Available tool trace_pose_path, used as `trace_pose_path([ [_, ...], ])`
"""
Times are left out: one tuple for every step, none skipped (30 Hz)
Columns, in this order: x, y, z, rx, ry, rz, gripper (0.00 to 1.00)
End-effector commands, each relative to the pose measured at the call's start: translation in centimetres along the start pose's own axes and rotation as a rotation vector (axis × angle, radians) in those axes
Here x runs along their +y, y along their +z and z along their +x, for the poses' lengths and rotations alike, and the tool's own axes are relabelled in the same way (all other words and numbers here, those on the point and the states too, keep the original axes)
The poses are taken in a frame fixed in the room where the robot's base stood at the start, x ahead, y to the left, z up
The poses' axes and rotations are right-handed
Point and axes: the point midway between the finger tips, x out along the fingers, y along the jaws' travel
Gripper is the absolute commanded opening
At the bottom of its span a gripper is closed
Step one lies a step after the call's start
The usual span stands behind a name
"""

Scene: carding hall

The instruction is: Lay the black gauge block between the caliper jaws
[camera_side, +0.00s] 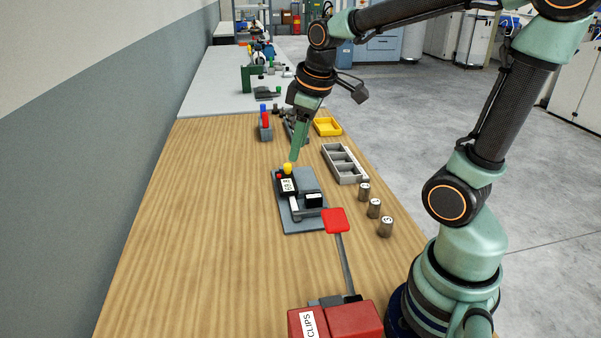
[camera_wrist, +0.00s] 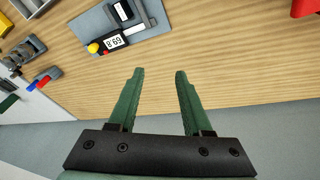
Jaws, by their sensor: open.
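The caliper (camera_side: 294,207) lies on a grey plate (camera_side: 302,226) on the wooden bench, with a digital display and a yellow knob at its far end. The display (camera_wrist: 115,41) also shows in the wrist view. The black gauge block (camera_side: 314,199) lies on the plate beside the caliper's beam, seemingly between its jaws; whether it touches them I cannot tell. The block also shows at the top of the wrist view (camera_wrist: 123,10). My gripper (camera_wrist: 159,72) is open and empty. In the side view it is above the bench, near the yellow-knob end of the caliper.
A grey compartment tray (camera_side: 344,164), several numbered metal cylinders (camera_side: 374,208) and a yellow bin (camera_side: 327,127) stand along the right. The left of the bench is clear.

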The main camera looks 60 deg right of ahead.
Motion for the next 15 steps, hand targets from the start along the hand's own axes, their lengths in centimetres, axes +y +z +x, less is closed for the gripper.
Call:
trace_pose_path([
  [-1.5,0.2,-1.0,0.040,0.008,0.042,0.49],
  [-2.2,0.4,-1.4,0.058,0.010,0.071,0.49],
  [-3.1,0.6,-1.9,0.083,0.010,0.111,0.49],
  [-3.8,0.8,-2.2,0.100,0.009,0.139,0.49],
  [-4.4,1.0,-2.4,0.117,0.008,0.167,0.49],
  [-5.1,1.3,-2.7,0.138,0.004,0.200,0.49],
  [-5.6,1.4,-2.9,0.153,0.002,0.224,0.49],
  [-6.0,1.6,-3.0,0.165,-0.002,0.244,0.49],
  [-6.5,1.8,-3.1,0.179,-0.006,0.268,0.49],
  [-6.8,1.9,-3.2,0.189,-0.009,0.284,0.49],
  [-7.0,2.0,-3.3,0.195,-0.012,0.297,0.49],
  [-7.2,2.1,-3.3,0.203,-0.015,0.312,0.49],
  [-7.4,2.2,-3.4,0.207,-0.017,0.321,0.49],
  [-7.5,2.2,-3.4,0.211,-0.019,0.327,0.49],
  [-7.6,2.3,-3.4,0.212,-0.020,0.333,0.49],
])
